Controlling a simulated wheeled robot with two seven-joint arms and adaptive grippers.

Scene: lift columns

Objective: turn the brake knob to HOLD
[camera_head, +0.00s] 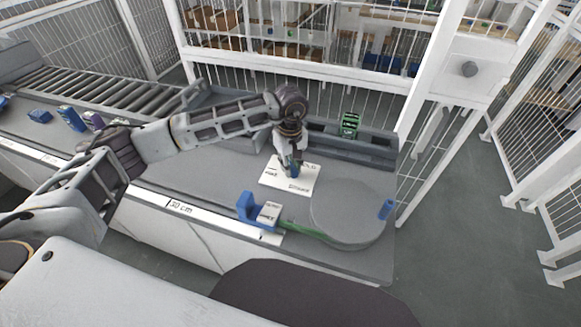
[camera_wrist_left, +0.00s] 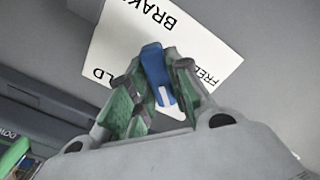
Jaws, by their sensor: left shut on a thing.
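The brake plate (camera_head: 273,182) is a white card lying on the grey bench, with BRAKE and FREE readable in the left wrist view (camera_wrist_left: 110,48) and the end of a word, "LD", near its left edge. The brake knob (camera_wrist_left: 155,68) is a blue bar with a white mark, standing on the plate. My left gripper (camera_wrist_left: 157,92) comes down over the plate and is shut on the knob, its green-padded fingers on both sides. The left gripper (camera_head: 291,165) hides most of the knob in the head view. My right gripper is in neither view.
A round grey disc (camera_head: 345,215) lies right of the plate with a blue peg (camera_head: 386,209) at its edge. A blue block (camera_head: 248,206) with a white label stands in front. A green item (camera_head: 349,124) stands behind. Rollers (camera_head: 95,85) lie far left; white fencing encloses the bench.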

